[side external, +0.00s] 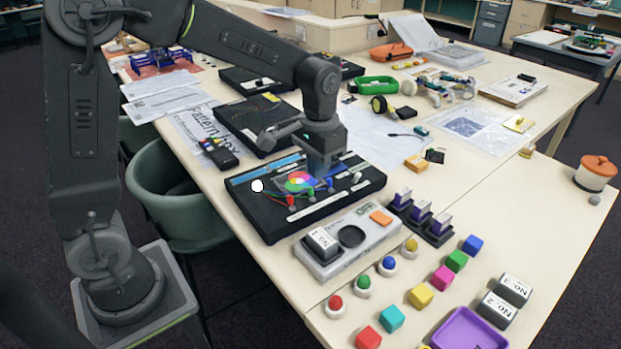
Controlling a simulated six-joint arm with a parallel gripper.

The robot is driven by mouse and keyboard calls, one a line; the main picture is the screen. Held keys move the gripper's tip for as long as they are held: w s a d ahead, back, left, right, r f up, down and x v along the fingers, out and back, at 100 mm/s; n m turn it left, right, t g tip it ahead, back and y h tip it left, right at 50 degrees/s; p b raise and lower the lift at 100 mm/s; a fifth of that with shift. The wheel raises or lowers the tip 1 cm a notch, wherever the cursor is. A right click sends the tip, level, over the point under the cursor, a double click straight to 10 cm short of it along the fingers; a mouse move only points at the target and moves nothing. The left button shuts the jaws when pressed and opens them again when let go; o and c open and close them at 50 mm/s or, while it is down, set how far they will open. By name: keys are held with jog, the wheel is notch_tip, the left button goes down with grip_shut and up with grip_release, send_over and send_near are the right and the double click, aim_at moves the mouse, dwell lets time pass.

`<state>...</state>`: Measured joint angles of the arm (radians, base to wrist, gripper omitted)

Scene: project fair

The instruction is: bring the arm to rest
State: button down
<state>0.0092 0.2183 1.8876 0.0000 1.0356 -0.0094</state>
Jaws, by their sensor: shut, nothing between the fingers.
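My gripper (321,172) points down over the black pattern box (258,221) near the middle of the table. Its fingers are shut with nothing held between them. The box under it carries a round colour wheel (298,181), coloured wires and small knobs. The fingertips are close above the box top, just right of the wheel; I cannot tell whether they touch it.
A grey device (372,237) with an orange button stands in front of the box. Coloured cubes, ball buttons and a purple tray (447,343) lie at the front right. More black boxes (257,121) stand behind. The table's right side has free room.

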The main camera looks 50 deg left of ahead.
jog(key=s+r+t, duration=0.2)
jog(key=s+r, duration=0.2)
jog(key=s, duration=0.5)
jog(key=s+r+t, duration=0.3)
jog(key=s, duration=0.6)
jog(key=shift+s+a+r+t, duration=0.15)
jog(key=shift+r+t, duration=0.15)
jog(key=shift+r, duration=0.05)
